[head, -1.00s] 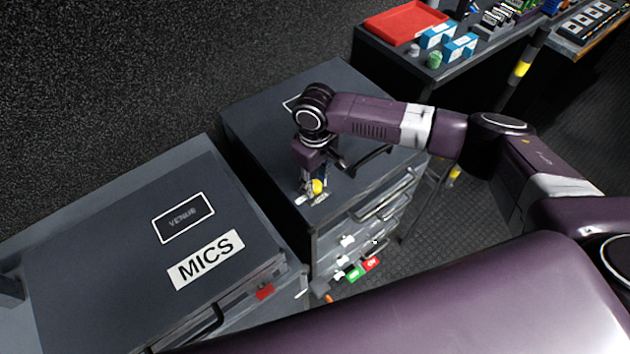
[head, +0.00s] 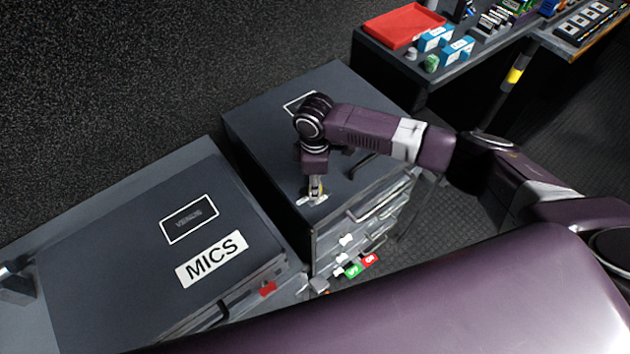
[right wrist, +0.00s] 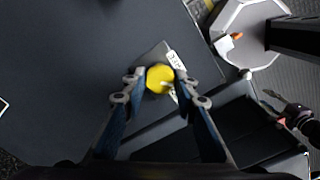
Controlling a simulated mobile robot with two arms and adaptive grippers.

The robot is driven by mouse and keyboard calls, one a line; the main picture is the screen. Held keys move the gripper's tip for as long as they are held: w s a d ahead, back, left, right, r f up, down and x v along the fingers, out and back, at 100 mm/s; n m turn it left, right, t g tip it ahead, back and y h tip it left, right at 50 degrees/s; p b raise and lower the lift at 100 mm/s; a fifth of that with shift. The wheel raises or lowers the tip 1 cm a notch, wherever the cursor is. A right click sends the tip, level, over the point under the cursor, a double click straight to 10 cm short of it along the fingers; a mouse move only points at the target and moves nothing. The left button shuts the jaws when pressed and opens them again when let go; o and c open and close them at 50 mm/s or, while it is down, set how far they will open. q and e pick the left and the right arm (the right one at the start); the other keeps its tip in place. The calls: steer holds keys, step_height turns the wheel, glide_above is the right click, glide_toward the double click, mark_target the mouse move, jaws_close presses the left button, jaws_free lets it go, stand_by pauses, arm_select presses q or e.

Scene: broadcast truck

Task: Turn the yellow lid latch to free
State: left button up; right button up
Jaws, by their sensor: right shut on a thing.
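The yellow lid latch (right wrist: 159,79) is a round knob on a small plate on the dark case lid (right wrist: 80,60), near the lid's corner. My right gripper (right wrist: 160,84) points down at it, with one finger on each side, shut on the knob. In the head view my right gripper (head: 315,188) stands over the latch plate (head: 312,200) and hides most of the yellow. A white label (right wrist: 175,61) lies beside the knob; its text is too small to read. I cannot make out my left gripper.
A case marked MICS (head: 212,259) stands to the left. Drawers with handles (head: 380,200) are on the latch case's front, with green and red tags (head: 362,266) low down. A bench with a red tray (head: 404,25) and small boxes is at the back right.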

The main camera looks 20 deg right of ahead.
steer(key=n, duration=0.3)
steer(key=shift+w+r+n+p, duration=0.1)
steer(key=shift+n+p, duration=0.2)
steer(key=shift+n, duration=0.1)
steer(key=n, duration=0.4)
steer(key=shift+n, duration=0.3)
steer(key=o, duration=1.2)
steer(key=shift+c, duration=0.2)
step_height(320, 180, up, 12)
